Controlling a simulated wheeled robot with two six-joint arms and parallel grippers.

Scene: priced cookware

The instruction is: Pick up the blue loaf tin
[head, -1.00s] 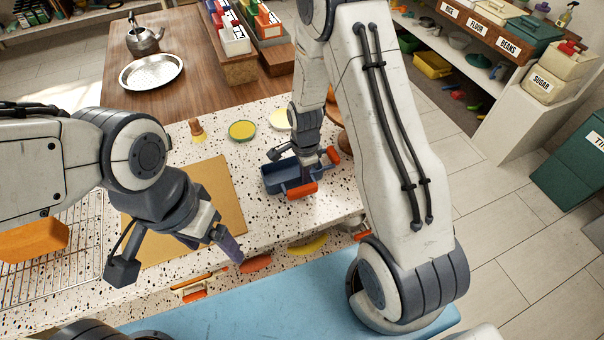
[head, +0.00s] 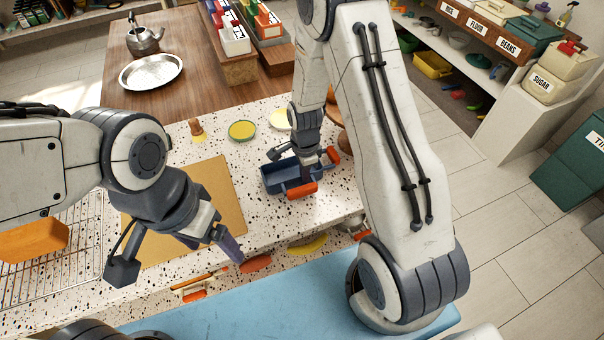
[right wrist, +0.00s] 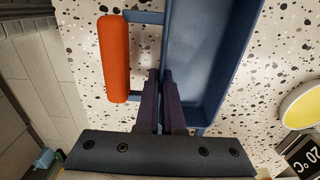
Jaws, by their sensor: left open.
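The blue loaf tin (head: 275,180) with orange handles sits on the speckled counter, partly hidden behind my right gripper (head: 306,174). In the right wrist view the tin (right wrist: 205,60) runs up the picture, one orange handle (right wrist: 114,58) at its left. My right gripper's (right wrist: 162,98) fingers are close together on either side of the tin's long wall, near that handle. The gripper is shut on this wall. My left gripper (head: 228,243) is open and empty, apart from the tin, over the counter's front part.
A tan board (head: 222,180) lies left of the tin. A wire rack (head: 75,255) with an orange block (head: 35,240) is at the left. A blue surface (head: 240,315) is in front.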

